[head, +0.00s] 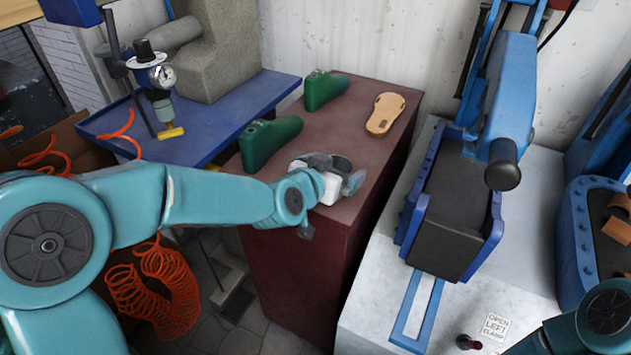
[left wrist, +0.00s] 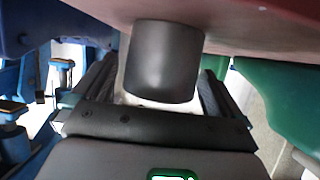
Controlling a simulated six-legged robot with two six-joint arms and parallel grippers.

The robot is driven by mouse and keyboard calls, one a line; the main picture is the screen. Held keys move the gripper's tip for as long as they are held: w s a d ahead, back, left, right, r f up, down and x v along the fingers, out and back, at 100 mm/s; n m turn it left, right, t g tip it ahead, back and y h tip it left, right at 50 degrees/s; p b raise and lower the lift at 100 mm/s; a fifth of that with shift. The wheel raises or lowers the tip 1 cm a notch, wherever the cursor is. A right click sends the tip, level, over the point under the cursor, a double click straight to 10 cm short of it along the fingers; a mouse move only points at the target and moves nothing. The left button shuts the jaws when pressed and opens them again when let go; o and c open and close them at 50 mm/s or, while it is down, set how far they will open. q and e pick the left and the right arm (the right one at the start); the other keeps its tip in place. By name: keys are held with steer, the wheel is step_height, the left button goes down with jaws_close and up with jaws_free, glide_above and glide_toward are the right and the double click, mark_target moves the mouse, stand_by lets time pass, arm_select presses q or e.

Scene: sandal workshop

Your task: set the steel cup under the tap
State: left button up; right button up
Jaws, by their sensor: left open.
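The steel cup, a dark grey cylinder (left wrist: 163,65), stands between the two fingers of my left gripper in the left wrist view, which shows it upside down. My left gripper (head: 338,172) is open around the cup, with a finger on each side. In the head view the cup (head: 341,164) is mostly hidden by the gripper, near the front of the dark red cabinet top (head: 345,115). My right gripper is out of the picture; only part of my right arm shows at the lower right.
Two green shoe lasts (head: 270,141) and a tan sole (head: 385,113) lie on the cabinet top. A blue bench (head: 215,125) with a gauge stands left. A blue press (head: 455,195) stands right. An orange coiled hose (head: 160,290) hangs below my left arm.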

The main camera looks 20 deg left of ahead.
arm_select(q)
steer(key=f+p+v, duration=0.1)
steer(key=p+v, duration=0.1)
steer(key=v, duration=1.2)
steer(key=shift+s, duration=0.4)
steer(key=shift+d+r, duration=0.15)
